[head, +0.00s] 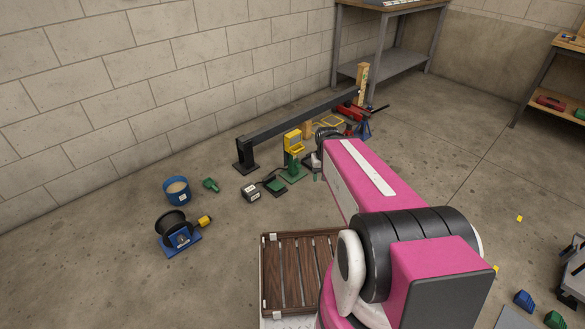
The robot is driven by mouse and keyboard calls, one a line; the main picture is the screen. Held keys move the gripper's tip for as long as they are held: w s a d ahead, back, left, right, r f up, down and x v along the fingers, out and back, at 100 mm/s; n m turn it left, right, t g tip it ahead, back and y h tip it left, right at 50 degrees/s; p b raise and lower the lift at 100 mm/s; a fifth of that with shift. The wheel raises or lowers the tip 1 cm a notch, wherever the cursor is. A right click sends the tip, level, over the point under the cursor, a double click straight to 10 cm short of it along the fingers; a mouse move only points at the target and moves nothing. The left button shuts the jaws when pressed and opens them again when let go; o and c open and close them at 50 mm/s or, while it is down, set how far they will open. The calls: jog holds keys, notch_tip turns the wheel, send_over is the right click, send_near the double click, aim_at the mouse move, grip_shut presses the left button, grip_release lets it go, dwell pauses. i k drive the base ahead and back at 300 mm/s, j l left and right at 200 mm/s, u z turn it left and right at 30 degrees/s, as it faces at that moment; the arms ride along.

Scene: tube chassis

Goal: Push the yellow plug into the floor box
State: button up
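A yellow plug (205,221) lies on the floor at the left, close to the right side of a black cable reel (173,226) on a blue base. A small dark box with a pale face (250,194) stands on the floor to the right of the plug. Beside it is a low dark item with a green part (276,185). I cannot tell which of these, if either, is the floor box.
A blue tub (177,190) and a green fitting (210,184) stand near the wall. A yellow item on a green stand (293,145) and a long dark rail (290,122) lie beyond. A slatted wooden panel (290,270) is in front. Floor between reel and panel is clear.

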aim_at(206, 221)
jog(key=i+l+u, duration=0.1)
jog(key=i, duration=0.35)
jog(key=i+l, duration=0.2)
jog(key=i, duration=0.3)
jog(key=i+l+u, duration=0.15)
jog(key=i, duration=0.3)
jog(key=u, duration=2.25)
